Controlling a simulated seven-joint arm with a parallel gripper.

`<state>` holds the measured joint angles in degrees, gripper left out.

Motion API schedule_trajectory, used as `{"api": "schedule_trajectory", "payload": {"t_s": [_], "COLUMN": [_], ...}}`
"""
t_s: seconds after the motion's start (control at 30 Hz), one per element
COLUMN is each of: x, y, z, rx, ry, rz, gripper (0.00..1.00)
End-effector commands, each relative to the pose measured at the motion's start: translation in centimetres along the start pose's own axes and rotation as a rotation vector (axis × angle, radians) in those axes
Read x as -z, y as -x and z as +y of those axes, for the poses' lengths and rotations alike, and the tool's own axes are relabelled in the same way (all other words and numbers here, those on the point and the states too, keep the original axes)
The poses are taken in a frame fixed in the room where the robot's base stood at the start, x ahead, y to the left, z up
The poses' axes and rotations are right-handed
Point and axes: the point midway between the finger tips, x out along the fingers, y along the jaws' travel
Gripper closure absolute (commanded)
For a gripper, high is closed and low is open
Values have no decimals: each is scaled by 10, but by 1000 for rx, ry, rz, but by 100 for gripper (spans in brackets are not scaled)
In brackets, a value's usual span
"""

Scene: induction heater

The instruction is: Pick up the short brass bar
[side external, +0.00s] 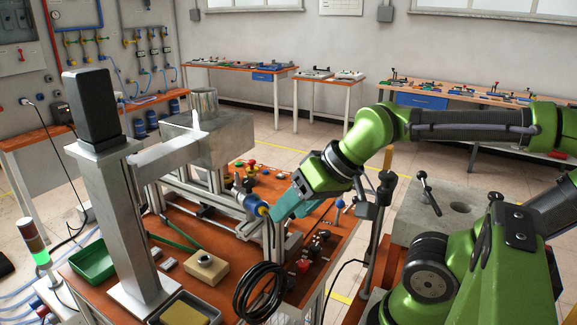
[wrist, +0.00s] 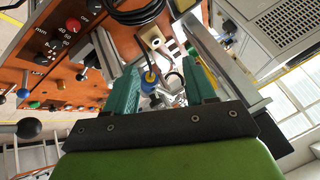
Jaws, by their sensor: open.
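My gripper (side external: 284,211) is open, with its teal fingers pointing down-left over the orange bench. In the wrist view my gripper (wrist: 163,75) shows its two teal fingers wide apart. A small yellow end in a blue collar (side external: 258,208) is just left of my fingertips. In the wrist view the blue collar with its yellow centre (wrist: 150,77) shows between the fingers, nearer the left one. I cannot tell whether this yellow end is the short brass bar, or whether a finger touches it. No other piece stands out clearly as the bar.
A grey metal post (side external: 122,225) and its side arm rise left of my gripper. A coiled black cable (side external: 262,290) hangs at the front. A green tray (side external: 93,262), a beige block (side external: 201,270) and a tray with a yellow pad (side external: 185,313) lie at the front left.

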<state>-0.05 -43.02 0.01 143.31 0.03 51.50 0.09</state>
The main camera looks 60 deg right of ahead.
Motion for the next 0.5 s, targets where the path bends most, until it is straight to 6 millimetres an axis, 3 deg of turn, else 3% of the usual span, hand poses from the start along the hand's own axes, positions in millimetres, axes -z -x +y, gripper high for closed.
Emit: {"api": "schedule_trajectory", "payload": {"t_s": [0.13, 0.27, 0.37, 0.5], "x": [2, 21, 49, 88], "y": [-5, -21, -34, -50], "z": [10, 39, 73, 139], "rx": [-27, -94, -150, -226], "ry": [-34, -168, -406, -886], "rz": [-13, -57, -83, -79], "gripper": [45, 45, 45, 45]}}
